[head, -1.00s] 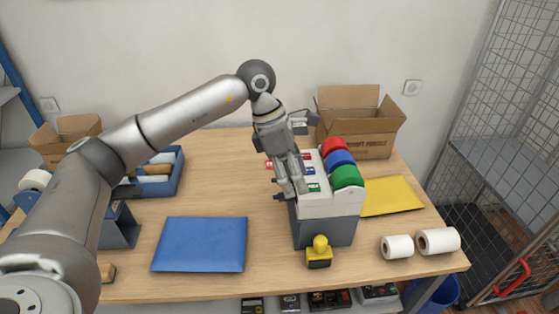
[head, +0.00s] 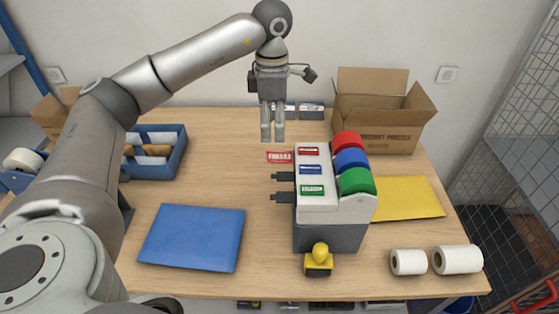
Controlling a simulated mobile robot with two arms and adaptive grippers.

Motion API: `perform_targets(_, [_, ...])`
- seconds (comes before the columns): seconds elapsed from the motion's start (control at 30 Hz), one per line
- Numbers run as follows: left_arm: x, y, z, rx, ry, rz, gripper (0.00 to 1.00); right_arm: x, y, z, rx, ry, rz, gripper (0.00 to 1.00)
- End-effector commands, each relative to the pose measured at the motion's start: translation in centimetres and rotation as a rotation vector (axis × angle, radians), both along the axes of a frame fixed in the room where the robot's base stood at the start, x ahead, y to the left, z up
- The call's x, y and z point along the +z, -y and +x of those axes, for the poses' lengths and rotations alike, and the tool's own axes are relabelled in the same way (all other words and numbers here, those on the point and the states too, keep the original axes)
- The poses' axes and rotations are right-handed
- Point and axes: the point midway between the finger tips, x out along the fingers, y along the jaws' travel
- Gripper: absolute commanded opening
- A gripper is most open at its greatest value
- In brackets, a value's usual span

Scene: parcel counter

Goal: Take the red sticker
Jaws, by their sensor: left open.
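The red sticker (head: 279,157) with white lettering sticks out at the left side of the label dispenser (head: 330,237), level with its red-labelled lane. The dispenser is white and grey, with a red roll (head: 346,143), a blue roll (head: 351,160) and a green roll (head: 357,181). My left gripper (head: 272,138) points down just behind the red sticker in the picture, with its fingers a little apart and nothing between them. Its height above the table is hard to tell. My right gripper is not in view.
A blue envelope (head: 192,238) lies front left, a yellow envelope (head: 408,199) right of the dispenser. A yellow stamp (head: 319,260) stands in front. White rolls (head: 457,260) lie front right. An open cardboard box (head: 378,119) and a blue tray (head: 171,171) stand farther back.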

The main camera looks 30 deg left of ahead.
Motion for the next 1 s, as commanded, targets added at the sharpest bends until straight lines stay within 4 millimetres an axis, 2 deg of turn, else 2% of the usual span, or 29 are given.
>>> perform_targets(0.03, [-1.2, 0.0, 0.0, 0.0, -0.001, 0.0, 0.53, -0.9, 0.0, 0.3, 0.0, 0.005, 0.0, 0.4])
perform_targets(0.3, [-4.4, 0.0, 0.0, 0.0, -0.001, 0.0, 0.53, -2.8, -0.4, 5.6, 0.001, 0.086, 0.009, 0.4])
perform_targets(0.37, [-5.2, 0.0, 0.0, 0.0, -0.001, 0.0, 0.53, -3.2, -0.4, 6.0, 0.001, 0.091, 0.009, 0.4])
perform_targets(0.47, [-6.4, 0.0, 0.0, 0.0, -0.001, 0.0, 0.53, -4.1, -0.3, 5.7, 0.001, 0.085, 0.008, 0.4])
perform_targets(0.73, [-8.9, 0.0, 0.0, 0.0, 0.0, 0.0, 0.53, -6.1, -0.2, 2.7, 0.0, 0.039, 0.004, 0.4])
perform_targets(1.0, [-9.1, 0.0, 0.0, -0.001, 0.001, -0.001, 0.53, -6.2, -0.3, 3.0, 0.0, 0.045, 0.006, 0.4])
